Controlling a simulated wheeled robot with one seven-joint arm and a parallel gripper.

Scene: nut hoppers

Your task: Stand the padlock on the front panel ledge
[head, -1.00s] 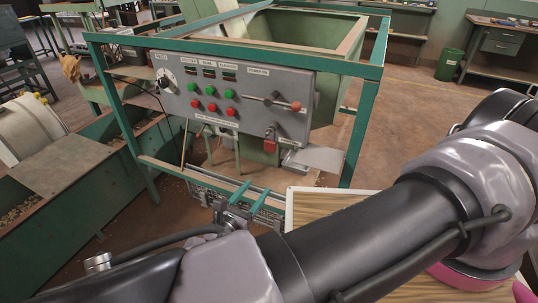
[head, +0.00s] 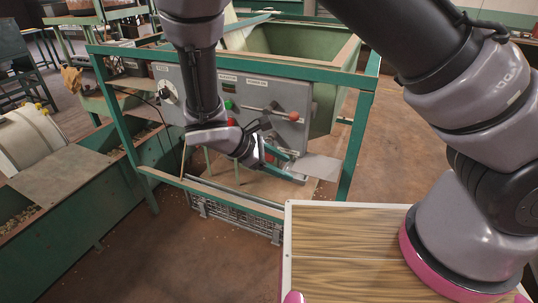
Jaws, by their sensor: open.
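The grey control panel (head: 290,99) stands on the front of the green hopper frame. A flat grey ledge (head: 319,167) sticks out below its lower right corner. My gripper (head: 288,164) is in front of the panel's lower right part, just left of the ledge. Its teal fingers are apart and point right, toward the ledge. Whether anything is between the fingers is too small to tell.
A lever with a red knob (head: 294,116) sticks out above the gripper. The green frame's right post (head: 356,145) stands right of the ledge. A wood-topped board (head: 340,235) is in the foreground. The brown floor right of the frame is clear.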

